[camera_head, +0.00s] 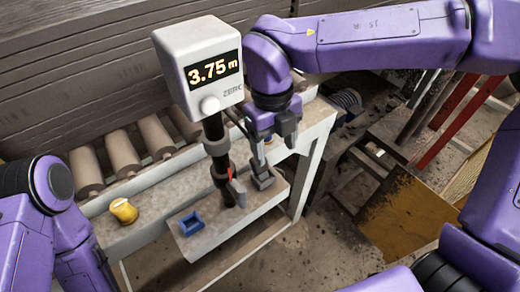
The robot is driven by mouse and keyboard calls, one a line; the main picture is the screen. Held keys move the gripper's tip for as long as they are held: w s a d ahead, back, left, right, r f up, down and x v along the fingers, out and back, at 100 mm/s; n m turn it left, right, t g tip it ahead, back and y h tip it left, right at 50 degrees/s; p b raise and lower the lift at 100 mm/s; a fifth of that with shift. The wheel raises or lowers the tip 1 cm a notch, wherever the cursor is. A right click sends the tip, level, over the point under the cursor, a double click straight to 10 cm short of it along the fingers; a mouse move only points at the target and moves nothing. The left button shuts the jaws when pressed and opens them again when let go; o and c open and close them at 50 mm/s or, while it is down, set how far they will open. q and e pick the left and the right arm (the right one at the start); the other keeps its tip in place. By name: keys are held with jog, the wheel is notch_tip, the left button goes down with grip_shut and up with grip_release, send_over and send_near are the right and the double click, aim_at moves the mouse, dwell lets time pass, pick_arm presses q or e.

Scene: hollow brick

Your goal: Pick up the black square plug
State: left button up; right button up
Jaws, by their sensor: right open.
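A dark grey to black square block, which looks like the black square plug (263,180), sits on the right part of a grey shelf (232,232) at the front of the bench. My right gripper (272,150) comes down from above, over and slightly behind the plug. Its fingers are apart, and I see nothing between them. The fingertips look a little above the plug, but the exact gap is hard to tell. My left arm shows at the lower left, and its gripper is outside the view.
A blue square hollow piece (191,223) lies on the shelf's left part. A black post with a white display box (197,68) reading 3.75 m stands close left of my right gripper. A lever with a red part (235,186) stands beside the plug. A yellow knob (123,210) sits further left.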

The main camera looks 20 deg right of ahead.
aim_at(264, 169)
jog(key=shift+w+a+r+n+t, duration=0.15)
jog(key=shift+a+r+t, duration=0.05)
jog(key=shift+a+r, duration=0.35)
jog(key=shift+w+a+r+n+t, duration=0.15)
jog(key=shift+a+r+t, duration=0.05)
jog(key=shift+a+r, duration=0.3)
jog(key=shift+a+y, duration=0.3)
jog(key=f, duration=0.3)
jog(key=f+p, duration=0.1)
jog(key=f, duration=0.5)
jog(key=shift+s+d, duration=0.1)
jog(key=shift+d, duration=0.25)
jog(key=shift+f, duration=0.3)
jog(key=c, duration=1.1)
jog(key=shift+r, duration=0.15)
jog(key=shift+c, duration=0.2)
